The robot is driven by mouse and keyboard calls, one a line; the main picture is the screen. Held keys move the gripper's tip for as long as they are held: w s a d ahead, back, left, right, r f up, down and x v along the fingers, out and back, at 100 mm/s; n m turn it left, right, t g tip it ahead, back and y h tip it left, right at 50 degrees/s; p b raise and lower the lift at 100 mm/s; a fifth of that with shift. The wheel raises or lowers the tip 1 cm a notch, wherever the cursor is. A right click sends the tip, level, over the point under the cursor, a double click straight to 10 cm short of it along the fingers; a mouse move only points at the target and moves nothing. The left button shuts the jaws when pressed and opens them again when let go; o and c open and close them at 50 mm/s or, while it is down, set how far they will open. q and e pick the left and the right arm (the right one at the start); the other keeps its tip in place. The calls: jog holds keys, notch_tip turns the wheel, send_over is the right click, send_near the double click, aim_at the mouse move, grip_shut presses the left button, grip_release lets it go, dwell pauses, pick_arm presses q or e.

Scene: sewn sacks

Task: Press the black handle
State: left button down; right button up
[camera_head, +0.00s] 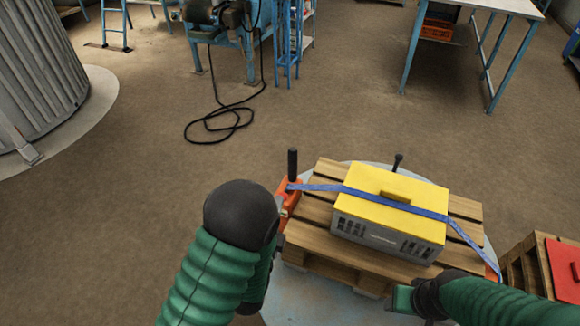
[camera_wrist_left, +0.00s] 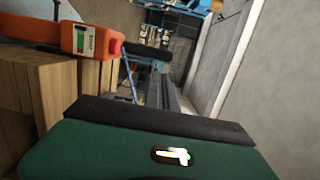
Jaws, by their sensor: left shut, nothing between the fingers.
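The black handle (camera_head: 292,163) stands upright on an orange ratchet unit (camera_head: 285,196) at the left edge of the pallet. In the left wrist view the black handle (camera_wrist_left: 147,52) sticks out to the right of the orange unit (camera_wrist_left: 88,40). My left gripper (camera_wrist_left: 158,120) is shut and empty, just below the handle in that view, with a gap visible between them. In the head view my left arm mostly hides this gripper. My right gripper (camera_head: 402,299) is at the pallet's near right; its fingers cannot be made out.
A yellow-lidded grey box (camera_head: 385,245) is strapped to the wooden pallet (camera_head: 318,212) by a blue strap (camera_head: 320,187). A second dark upright handle (camera_head: 397,161) stands behind the box. A wooden crate with a red panel (camera_head: 562,270) is at right.

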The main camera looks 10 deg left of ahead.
aim_at(292, 161)
pick_arm(q)
jog(key=w, duration=1.4)
jog(key=shift+d, duration=0.2)
jog(key=shift+w+r, duration=0.1)
